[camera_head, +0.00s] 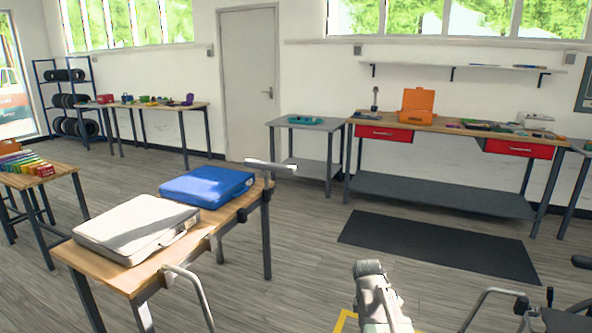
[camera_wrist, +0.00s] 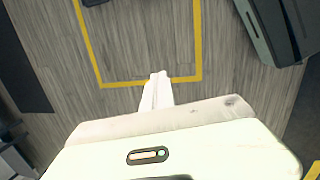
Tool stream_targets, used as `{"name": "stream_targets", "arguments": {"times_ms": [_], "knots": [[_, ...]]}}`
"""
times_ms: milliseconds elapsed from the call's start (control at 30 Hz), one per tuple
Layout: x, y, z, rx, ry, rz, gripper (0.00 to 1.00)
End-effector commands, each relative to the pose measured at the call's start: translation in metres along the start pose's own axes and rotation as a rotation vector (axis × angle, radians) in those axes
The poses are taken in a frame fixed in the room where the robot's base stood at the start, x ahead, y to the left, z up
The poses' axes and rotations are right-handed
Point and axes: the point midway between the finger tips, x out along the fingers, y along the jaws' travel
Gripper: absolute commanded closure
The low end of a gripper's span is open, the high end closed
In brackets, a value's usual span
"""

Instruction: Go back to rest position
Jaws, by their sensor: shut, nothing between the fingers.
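My gripper (camera_wrist: 157,77) shows in the wrist view. Its two pale fingers are together with nothing between them. They point down over the grey plank floor, at the lower line of a yellow floor outline. In the head view a part of my arm stands at the bottom, right of the middle. The fingertips cannot be made out there.
A wooden bench (camera_head: 152,284) at the left holds a white case (camera_head: 135,228) and a blue case (camera_head: 207,186). A dark mat (camera_head: 438,246) lies before the workbench (camera_head: 440,124), which holds an orange case (camera_head: 417,105). Scooter-like handlebars stand at lower right. The middle floor is clear.

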Motion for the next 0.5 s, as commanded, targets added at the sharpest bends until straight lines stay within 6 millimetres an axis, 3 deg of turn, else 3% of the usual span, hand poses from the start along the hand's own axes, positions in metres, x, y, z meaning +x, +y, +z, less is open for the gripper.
{"name": "stream_targets", "arguments": {"times_ms": [33, 133, 300, 500], "knots": [[-0.006, -0.028, -0.026, 0.065, 0.022, -0.013, 1.0], [-0.014, -0.068, -0.059, 0.286, 0.057, -0.057, 1.0], [-0.019, -0.102, -0.064, 0.688, 0.067, -0.136, 1.0], [-0.02, -0.114, -0.067, 1.11, 0.033, -0.197, 1.0]]}}
